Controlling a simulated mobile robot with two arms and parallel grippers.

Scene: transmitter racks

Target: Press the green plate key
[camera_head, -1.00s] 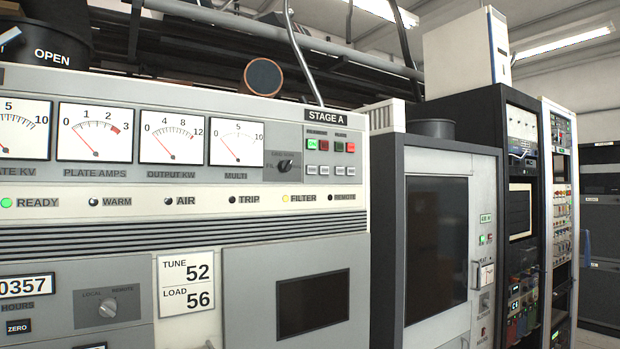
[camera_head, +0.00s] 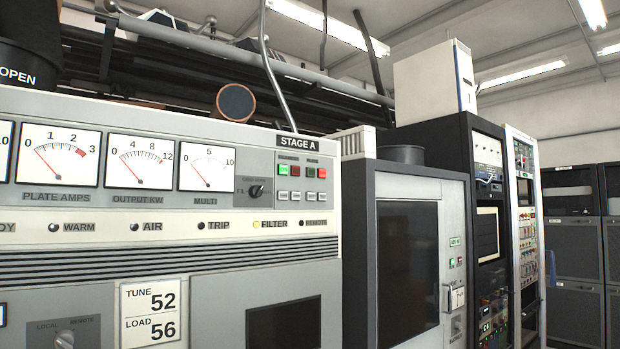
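The grey STAGE A transmitter cabinet (camera_head: 230,235) fills the left and middle of the head view. At the upper right of its panel are two pairs of small green and red keys under blurred labels. The right pair, whose label looks like PLATE, has a dark green key (camera_head: 310,172) and a red key (camera_head: 322,172). The left pair has a brightly lit green key (camera_head: 283,170) and a darker red key (camera_head: 296,171). Several small pale buttons (camera_head: 295,197) sit below them. Neither of my grippers is in view, and nothing covers the keys.
A rotary knob (camera_head: 256,191) is left of the keys. A grey cabinet with a dark window (camera_head: 407,270) and a protruding handle (camera_head: 448,298) stands to the right. Equipment racks (camera_head: 488,230) stand beyond it. A curved pipe (camera_head: 275,80) rises behind the STAGE A panel.

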